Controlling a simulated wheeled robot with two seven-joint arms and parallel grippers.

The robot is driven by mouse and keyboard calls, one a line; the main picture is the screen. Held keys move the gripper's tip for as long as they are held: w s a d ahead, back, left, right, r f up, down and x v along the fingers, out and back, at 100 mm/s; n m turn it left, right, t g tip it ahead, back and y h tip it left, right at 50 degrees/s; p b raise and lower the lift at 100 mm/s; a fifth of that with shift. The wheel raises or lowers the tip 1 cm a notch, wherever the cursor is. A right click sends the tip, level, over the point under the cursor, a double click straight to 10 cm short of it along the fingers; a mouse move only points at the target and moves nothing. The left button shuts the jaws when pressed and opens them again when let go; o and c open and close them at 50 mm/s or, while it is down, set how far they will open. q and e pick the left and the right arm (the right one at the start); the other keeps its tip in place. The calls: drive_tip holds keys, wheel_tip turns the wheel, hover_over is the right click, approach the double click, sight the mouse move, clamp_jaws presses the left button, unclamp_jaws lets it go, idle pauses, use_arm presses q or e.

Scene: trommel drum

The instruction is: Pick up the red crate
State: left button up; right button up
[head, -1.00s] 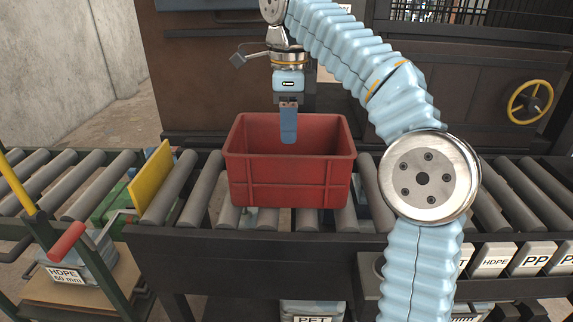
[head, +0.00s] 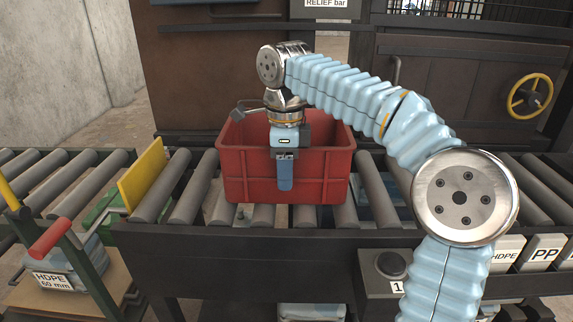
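The red crate (head: 239,178) is an open-topped box, upright on the roller conveyor. My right gripper (head: 285,178) points down at the middle of the crate's near wall, with its palm at about rim height. One blue finger shows in front of the outer face of that wall. The other finger is hidden, so I cannot tell whether it is inside the crate or whether the jaws are closed on the wall. My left gripper is not in view.
Conveyor rollers (head: 165,186) run left and right of the crate, behind a dark front rail (head: 200,240). A yellow plate (head: 143,175) stands to the left, near a red-handled lever (head: 50,238). A dark machine with a yellow handwheel (head: 529,95) stands behind.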

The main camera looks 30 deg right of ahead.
clamp_jaws()
drive_tip(key=shift+r, duration=0.1)
idle(0.3)
